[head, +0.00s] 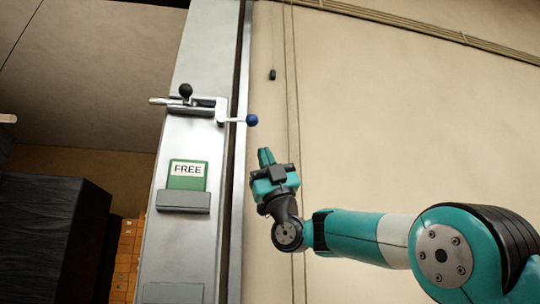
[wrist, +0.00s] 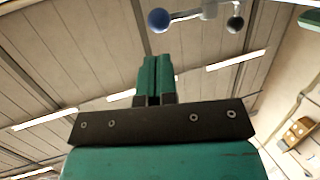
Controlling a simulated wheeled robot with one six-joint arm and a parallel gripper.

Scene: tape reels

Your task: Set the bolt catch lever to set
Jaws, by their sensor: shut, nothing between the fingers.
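The bolt catch lever is a thin metal arm ending in a blue ball (head: 252,120), pointing right from the bolt housing on the metal post. The bolt (head: 205,105) is a horizontal metal rod with a black knob (head: 185,91) standing up. A green sign (head: 188,175) below it reads FREE. My gripper (head: 265,157) is shut and empty, below and slightly right of the blue ball, apart from it. In the wrist view, the blue ball (wrist: 159,20) is just beyond the closed fingertips (wrist: 156,60), and the black knob (wrist: 235,23) is further right.
A grey metal post (head: 180,240) carries the bolt, with a beige panel (head: 400,120) to its right. A cord with a dark end (head: 272,74) hangs above right of the lever. A dark box-like block (head: 50,235) stands at left. Space around my gripper looks clear.

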